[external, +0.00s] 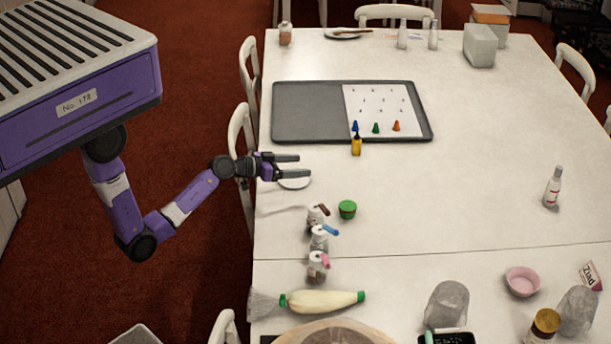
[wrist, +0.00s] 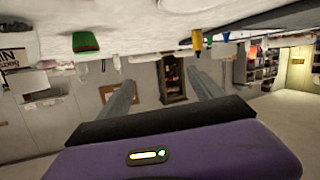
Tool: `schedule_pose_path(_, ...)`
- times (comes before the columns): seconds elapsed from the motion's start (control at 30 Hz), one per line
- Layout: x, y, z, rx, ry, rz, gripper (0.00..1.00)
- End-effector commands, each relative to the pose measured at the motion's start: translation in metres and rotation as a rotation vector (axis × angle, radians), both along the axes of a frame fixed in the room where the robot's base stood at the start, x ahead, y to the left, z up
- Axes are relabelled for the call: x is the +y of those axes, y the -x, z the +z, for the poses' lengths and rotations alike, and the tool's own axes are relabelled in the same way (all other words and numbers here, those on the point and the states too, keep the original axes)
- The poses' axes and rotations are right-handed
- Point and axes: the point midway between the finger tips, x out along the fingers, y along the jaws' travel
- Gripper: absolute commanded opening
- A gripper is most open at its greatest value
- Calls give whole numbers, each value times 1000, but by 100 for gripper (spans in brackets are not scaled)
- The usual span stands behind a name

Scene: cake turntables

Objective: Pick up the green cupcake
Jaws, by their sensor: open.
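The green cupcake (external: 347,209) sits on the white table (external: 470,130), to the right of several small jars. In the wrist view the green cupcake (wrist: 85,42) shows at the upper left, with the scene upside down. My gripper (external: 300,166) is open and empty, over the table's left edge by a small white plate (external: 294,182). It is apart from the cupcake, which is lower and to the right in the external view. In the wrist view the two fingers of my gripper (wrist: 162,92) are spread with nothing between them.
Small jars with coloured handles (external: 320,238) stand left of the cupcake. A grey tray (external: 305,110) with a white sheet and coloured nozzles lies farther back. A yellow bottle (external: 356,145) stands before it. A piping bag (external: 325,300) lies at the front.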

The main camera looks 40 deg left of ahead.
Motion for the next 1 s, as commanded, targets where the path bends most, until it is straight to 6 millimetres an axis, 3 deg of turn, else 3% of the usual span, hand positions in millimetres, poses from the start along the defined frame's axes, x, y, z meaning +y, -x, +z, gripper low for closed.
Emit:
schedule_pose_path(0.03, -13, -12, 1, 5, -12, -60, 75)
schedule_pose_path(0.17, -47, -23, -1, 32, -58, -249, 75)
schedule_pose_path(0.3, -75, -3, -18, 69, -103, -442, 75)
schedule_pose_path(0.43, -89, 21, -33, 78, -140, -572, 75)
schedule_pose_path(0.57, -94, 28, -36, 62, -178, -620, 75)
schedule_pose_path(1.0, -142, 0, -59, 56, -184, -619, 75)
